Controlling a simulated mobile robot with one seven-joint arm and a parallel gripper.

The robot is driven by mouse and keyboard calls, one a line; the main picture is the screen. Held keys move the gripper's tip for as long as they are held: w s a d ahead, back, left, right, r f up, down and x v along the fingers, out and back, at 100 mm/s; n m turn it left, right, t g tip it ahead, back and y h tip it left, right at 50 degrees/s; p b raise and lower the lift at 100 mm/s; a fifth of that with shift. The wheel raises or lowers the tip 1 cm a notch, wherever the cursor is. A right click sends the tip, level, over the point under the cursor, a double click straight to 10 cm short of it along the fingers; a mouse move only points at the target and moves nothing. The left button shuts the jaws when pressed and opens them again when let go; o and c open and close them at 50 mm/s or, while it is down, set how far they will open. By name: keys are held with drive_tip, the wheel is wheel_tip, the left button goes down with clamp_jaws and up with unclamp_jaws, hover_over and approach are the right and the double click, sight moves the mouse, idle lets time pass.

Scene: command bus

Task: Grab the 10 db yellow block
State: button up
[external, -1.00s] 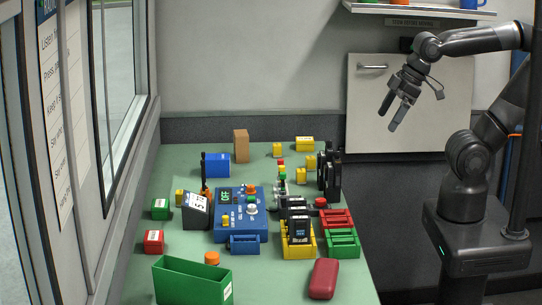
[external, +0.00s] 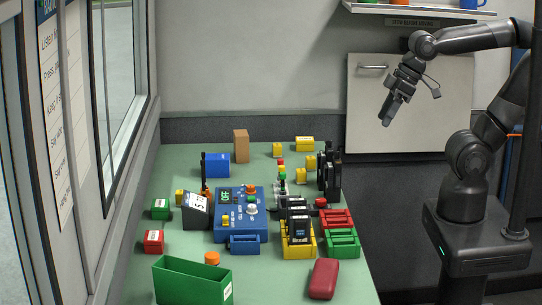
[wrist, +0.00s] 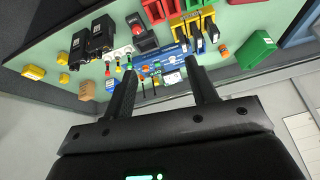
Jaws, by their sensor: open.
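In the wrist view, yellow blocks show at the left (wrist: 33,71), (wrist: 63,58), (wrist: 64,78). My gripper (external: 387,118) is open and empty, high in the air right of the table and apart from all blocks. Its two fingers also show apart in the wrist view (wrist: 160,72).
A blue console (external: 240,213) stands mid-table, with black devices (external: 329,177) to its right. A brown block (external: 241,146) and blue box (external: 216,165) stand behind. A green bin (external: 190,284) and red case (external: 323,279) are in front. A shelf (external: 420,10) hangs above.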

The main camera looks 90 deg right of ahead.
drive_tip(key=w+d+f+m+g+y, duration=0.1)
drive_tip(key=w+d+f+m+g, duration=0.1)
drive_tip(key=w+d+m, duration=0.45)
drive_tip(key=m+g+h, duration=0.1)
drive_tip(key=m+g, duration=0.2)
drive_tip(key=m, duration=2.5)
approach(296, 169)
drive_tip(key=shift+w+a, duration=0.1)
drive_tip(key=shift+w, duration=0.1)
wheel_tip(296, 169, down, 5)
drive_tip(key=shift+r, duration=0.15)
drive_tip(key=shift+a+f, duration=0.2)
drive_tip(key=shift+f, duration=2.85)
drive_tip(key=shift+c, duration=0.3)
